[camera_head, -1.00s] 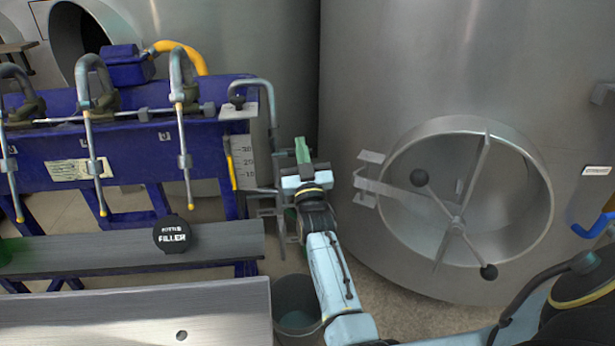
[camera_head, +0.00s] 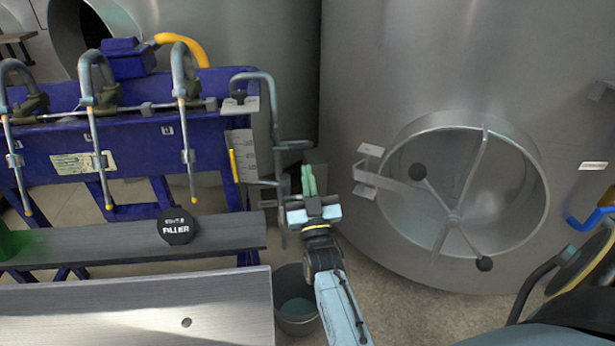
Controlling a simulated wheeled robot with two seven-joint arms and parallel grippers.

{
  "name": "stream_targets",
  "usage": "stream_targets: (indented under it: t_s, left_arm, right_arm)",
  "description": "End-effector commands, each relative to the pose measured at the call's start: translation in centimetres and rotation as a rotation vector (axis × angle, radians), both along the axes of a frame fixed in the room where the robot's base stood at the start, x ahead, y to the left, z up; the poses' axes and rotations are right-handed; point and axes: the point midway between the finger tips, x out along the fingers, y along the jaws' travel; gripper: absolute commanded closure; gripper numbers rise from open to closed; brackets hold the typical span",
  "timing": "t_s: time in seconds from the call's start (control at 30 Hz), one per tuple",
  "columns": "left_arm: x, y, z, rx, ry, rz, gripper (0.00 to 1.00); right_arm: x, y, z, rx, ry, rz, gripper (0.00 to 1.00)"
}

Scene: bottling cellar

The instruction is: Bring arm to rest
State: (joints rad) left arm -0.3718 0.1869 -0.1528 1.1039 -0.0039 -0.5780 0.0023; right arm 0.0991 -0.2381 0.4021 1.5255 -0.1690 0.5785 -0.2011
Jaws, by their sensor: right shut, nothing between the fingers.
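My right arm comes in from the lower right, and its right gripper (camera_head: 308,180) points up and away, with its green fingers together and nothing between them. The gripper is just right of the blue filler frame, in front of the gap beside the big steel tank. It looks clear of the frame's bent grey pipe, though the distance in depth is hard to tell. My left gripper is not in view.
The blue bottle filler (camera_head: 130,150) with hanging spouts stands at left, a black round filler sign (camera_head: 177,226) on its grey shelf. A steel bench top (camera_head: 120,305) is in front. A bucket (camera_head: 296,318) stands on the floor. The steel tank (camera_head: 450,60) with a round hatch fills the right.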

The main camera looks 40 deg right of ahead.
Motion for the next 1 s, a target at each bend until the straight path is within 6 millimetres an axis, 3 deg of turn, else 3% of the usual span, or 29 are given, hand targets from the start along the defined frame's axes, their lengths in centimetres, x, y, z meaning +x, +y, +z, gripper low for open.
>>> stream_targets:
  t_s: [0.43, 0.57, 0.67, 0.77, 0.87, 1.0]
  left_arm:
    - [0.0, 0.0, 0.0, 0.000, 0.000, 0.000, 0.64]
    - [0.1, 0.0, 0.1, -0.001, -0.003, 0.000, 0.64]
    - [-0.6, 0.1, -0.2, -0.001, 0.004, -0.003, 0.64]
    - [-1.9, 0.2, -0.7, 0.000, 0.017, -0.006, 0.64]
    - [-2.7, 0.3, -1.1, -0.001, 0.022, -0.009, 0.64]
    - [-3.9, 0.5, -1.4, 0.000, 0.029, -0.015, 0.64]
  right_arm:
    - [0.0, 0.0, 0.0, 0.001, 0.002, 0.001, 1.00]
    - [0.4, 0.6, -2.0, 0.014, 0.059, 0.031, 1.00]
    - [0.8, 2.0, -6.5, 0.045, 0.189, 0.094, 1.00]
    - [0.3, 3.9, -13.3, 0.086, 0.384, 0.174, 1.00]
    - [-1.8, 5.8, -20.6, 0.126, 0.597, 0.244, 1.00]
    - [-7.1, 7.6, -29.9, 0.170, 0.886, 0.311, 1.00]
